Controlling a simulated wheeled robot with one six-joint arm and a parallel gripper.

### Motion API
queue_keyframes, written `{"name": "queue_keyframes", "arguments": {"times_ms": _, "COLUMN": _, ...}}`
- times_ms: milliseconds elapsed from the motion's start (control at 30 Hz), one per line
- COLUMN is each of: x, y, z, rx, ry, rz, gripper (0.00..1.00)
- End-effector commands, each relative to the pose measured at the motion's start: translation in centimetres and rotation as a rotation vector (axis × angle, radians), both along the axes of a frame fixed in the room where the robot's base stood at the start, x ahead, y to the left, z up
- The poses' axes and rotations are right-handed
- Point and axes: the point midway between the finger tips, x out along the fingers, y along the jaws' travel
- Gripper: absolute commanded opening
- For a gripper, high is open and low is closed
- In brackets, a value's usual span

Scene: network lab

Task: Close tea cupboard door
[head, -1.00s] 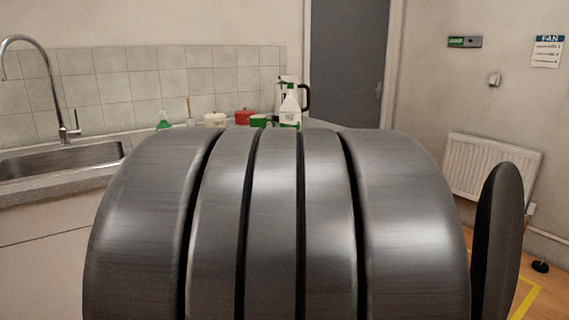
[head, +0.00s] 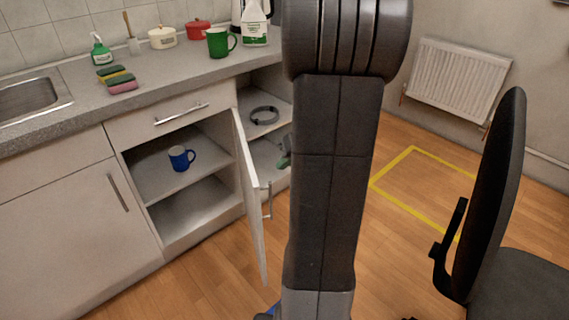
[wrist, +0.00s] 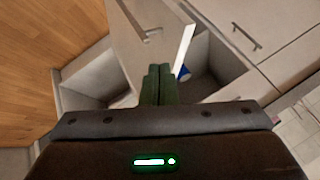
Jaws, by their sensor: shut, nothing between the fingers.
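The tea cupboard door (head: 250,195) is white and stands open, swung out from the cupboard and seen nearly edge-on in the head view. Its bar handle (head: 267,200) is on the face turned to the right. In the wrist view the door (wrist: 140,50) and its handle (wrist: 152,35) lie just beyond my fingers. The open cupboard (head: 190,225) holds a blue mug (head: 181,157) on its shelf. My gripper (wrist: 159,70) is shut and empty, on the handle side of the door. I cannot tell whether it touches the door. My arm hides most of it in the head view.
Right of the door is an open compartment with a grey cable coil (head: 264,115). The counter (head: 170,80) holds a green mug (head: 220,42), sponges and bottles. A black chair (head: 490,190) stands at the right. Floor is clear before the cupboard.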

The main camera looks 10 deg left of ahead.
Motion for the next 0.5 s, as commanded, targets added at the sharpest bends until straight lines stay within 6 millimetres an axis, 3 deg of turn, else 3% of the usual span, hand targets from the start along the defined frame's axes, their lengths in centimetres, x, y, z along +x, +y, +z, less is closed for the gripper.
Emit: {"name": "queue_keyframes", "arguments": {"times_ms": 500, "x": 1.1, "y": 4.7, "z": -6.5, "rx": 0.0, "ry": 0.0, "rz": 0.004, "gripper": 0.0}}
